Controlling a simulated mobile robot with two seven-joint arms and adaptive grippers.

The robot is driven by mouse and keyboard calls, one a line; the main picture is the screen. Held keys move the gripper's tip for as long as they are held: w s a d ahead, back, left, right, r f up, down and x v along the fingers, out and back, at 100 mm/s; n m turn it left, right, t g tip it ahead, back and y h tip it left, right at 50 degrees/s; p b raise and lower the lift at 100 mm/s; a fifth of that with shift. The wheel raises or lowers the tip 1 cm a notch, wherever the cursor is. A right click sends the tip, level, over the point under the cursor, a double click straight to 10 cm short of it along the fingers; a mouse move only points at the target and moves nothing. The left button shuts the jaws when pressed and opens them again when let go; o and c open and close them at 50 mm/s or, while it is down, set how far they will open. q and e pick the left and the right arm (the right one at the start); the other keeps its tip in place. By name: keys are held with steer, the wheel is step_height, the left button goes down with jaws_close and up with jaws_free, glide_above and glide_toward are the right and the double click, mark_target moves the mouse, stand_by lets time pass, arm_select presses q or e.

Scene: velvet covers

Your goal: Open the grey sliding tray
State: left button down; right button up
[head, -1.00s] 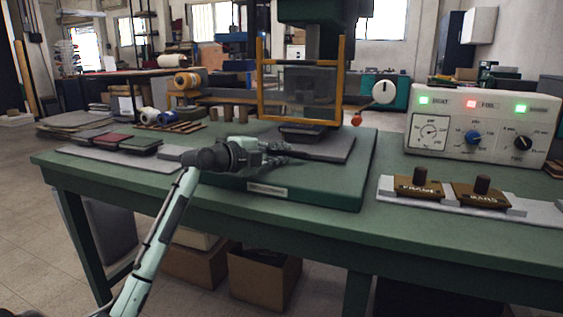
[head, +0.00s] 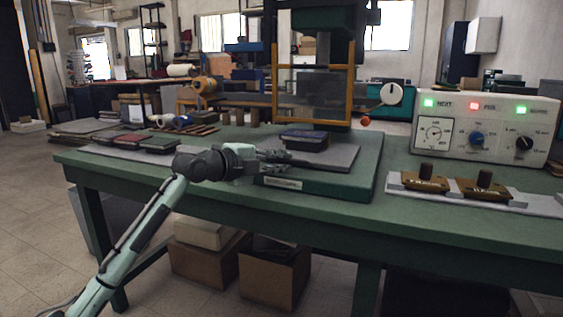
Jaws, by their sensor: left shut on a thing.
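The grey sliding tray (head: 343,158) is a flat plate on the green base of the press. It sticks out at the front of the press, beyond the orange guard frame. A dark blue book-like block (head: 304,138) lies on it. My left gripper (head: 283,157) is at the tray's front left edge, shut on the tray. Its fingers hide the exact place of contact. My right gripper is not in view.
The press's orange guard (head: 274,85) stands behind the tray. A control box (head: 484,130) and a rail with two brown blocks (head: 425,180) stand at right. Dark covers (head: 158,145) lie at left.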

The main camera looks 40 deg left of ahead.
arm_select(q)
steer(key=c, duration=1.8)
jaws_free()
steer(key=shift+a, duration=0.1)
steer(key=v, duration=1.2)
